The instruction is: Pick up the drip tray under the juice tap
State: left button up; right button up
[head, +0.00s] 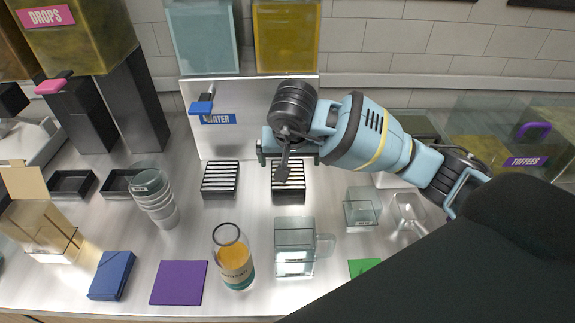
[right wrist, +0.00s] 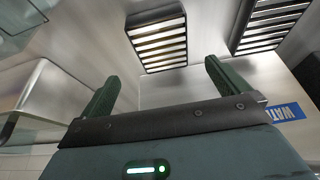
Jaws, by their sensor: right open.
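The juice drip tray (head: 289,194), a dark frame with pale slats, lies on the counter below the orange juice tank (head: 287,38). My right gripper (head: 290,155) is above and just behind it, in front of the dispenser panel, and hides the juice tap. In the right wrist view the same tray (right wrist: 158,46) lies beyond the open fingers of the gripper (right wrist: 162,73), apart from them, with nothing between the fingers. My left gripper is not in view.
A similar water drip tray (head: 220,180) lies to the left, below the blue water tap (head: 202,106). Stacked cups (head: 154,197), a juice glass (head: 233,258) and a clear pitcher (head: 294,248) stand nearby.

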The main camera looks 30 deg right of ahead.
aim_at(295, 186)
jog(key=shift+s+a+r, duration=0.1)
jog(key=shift+s+r, duration=0.05)
jog(key=shift+a+x, duration=0.2)
jog(key=shift+x, duration=1.1)
jog(key=shift+s+x, duration=0.2)
jog(key=shift+x, duration=2.4)
jog(key=shift+a, duration=0.15)
jog(key=c, duration=1.2)
